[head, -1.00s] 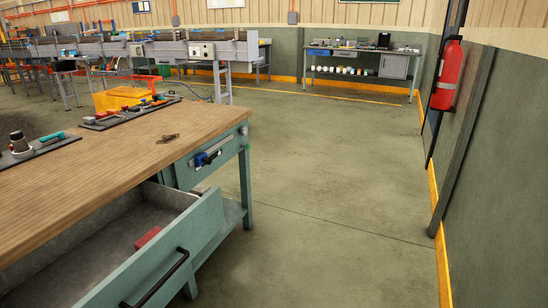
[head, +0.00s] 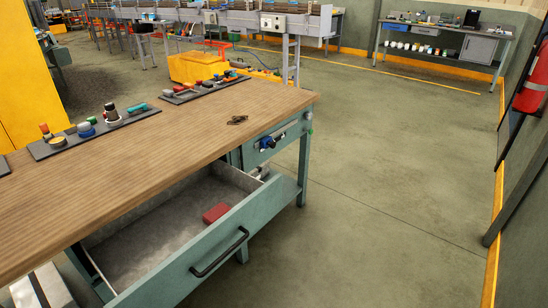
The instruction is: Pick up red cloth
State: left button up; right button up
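A small folded red cloth (head: 216,213) lies inside the open drawer (head: 150,232) of the workbench, near the drawer's front wall at its right end. The drawer is pulled out and has a black handle (head: 219,252) on its teal front. The rest of the drawer floor in view looks bare. Neither of my grippers is in the head view.
The wooden bench top (head: 150,155) overhangs the back of the drawer. Tool trays (head: 95,132) and a small dark item (head: 238,119) lie on it. A yellow box (head: 199,67) stands behind the bench. The floor (head: 380,190) to the right is clear.

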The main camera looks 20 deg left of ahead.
aim_at(212, 215)
jog(key=u, duration=1.05)
